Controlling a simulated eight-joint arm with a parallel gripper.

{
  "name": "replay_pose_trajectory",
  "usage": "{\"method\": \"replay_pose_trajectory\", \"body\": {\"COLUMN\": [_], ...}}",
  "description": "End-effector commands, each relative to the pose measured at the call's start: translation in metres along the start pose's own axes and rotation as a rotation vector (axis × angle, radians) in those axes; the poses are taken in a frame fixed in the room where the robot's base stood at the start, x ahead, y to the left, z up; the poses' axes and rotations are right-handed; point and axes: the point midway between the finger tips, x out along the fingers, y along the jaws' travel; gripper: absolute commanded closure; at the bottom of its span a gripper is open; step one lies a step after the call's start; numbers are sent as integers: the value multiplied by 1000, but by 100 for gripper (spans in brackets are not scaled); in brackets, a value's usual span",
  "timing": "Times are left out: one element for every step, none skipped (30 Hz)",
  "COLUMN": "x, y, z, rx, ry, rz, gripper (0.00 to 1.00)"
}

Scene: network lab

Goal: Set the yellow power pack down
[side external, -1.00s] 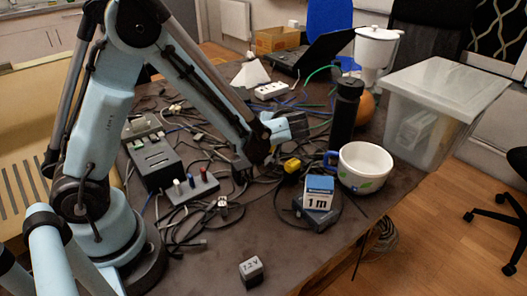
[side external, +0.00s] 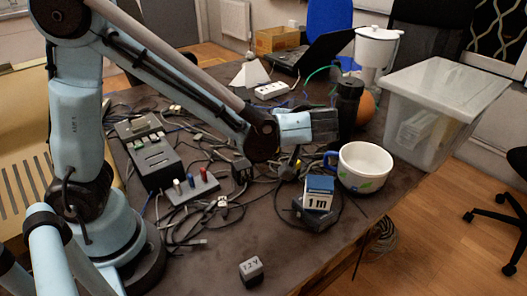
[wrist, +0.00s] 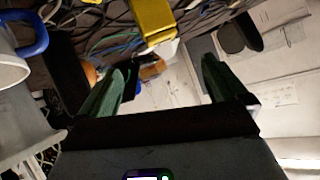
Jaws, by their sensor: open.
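The yellow power pack (wrist: 153,20) shows at the top of the wrist view, beyond the fingers and among cables. In the side external view only a small yellow patch (side external: 298,163) shows below my gripper, beside dark parts and cables. My gripper (side external: 328,125) points right above the table, left of the black bottle. In the wrist view my gripper (wrist: 163,68) has its two green fingers spread apart with nothing between them. The pack is apart from the fingers in that view. What the pack rests on is hard to make out.
A black bottle (side external: 348,108) stands close to the fingertips. A white mug (side external: 366,166) with a blue handle is at the right, and a blue-and-white box (side external: 318,193) sits in front. Loose cables cover much of the table. The front table area beside the 12V block (side external: 251,270) is clear.

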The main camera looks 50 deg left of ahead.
Motion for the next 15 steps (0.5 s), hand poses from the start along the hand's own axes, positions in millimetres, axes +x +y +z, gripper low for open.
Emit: {"method": "replay_pose_trajectory", "body": {"x": [-2,-3,-2,-2,-1,1,2,4,5,5,6,5,5,3,2], "y": [-1,-2,-4,-6,-8,-13,-17,-21,-28,-32,-37,-42,-47,-50,-56], "z": [0,0,-1,-1,-1,-1,0,1,3,4,6,9,12,14,17], "rx": [4,10,25,40,61,94,124,157,202,235,268,308,337,362,395], "ry": [-3,-9,-21,-36,-53,-82,-108,-135,-174,-202,-228,-260,-280,-299,-318], "rz": [2,4,10,19,29,48,66,90,126,156,189,236,272,310,361], "gripper": [1,1,1,1,1,1,1,1,1,1,1,1,1,1,1]}}
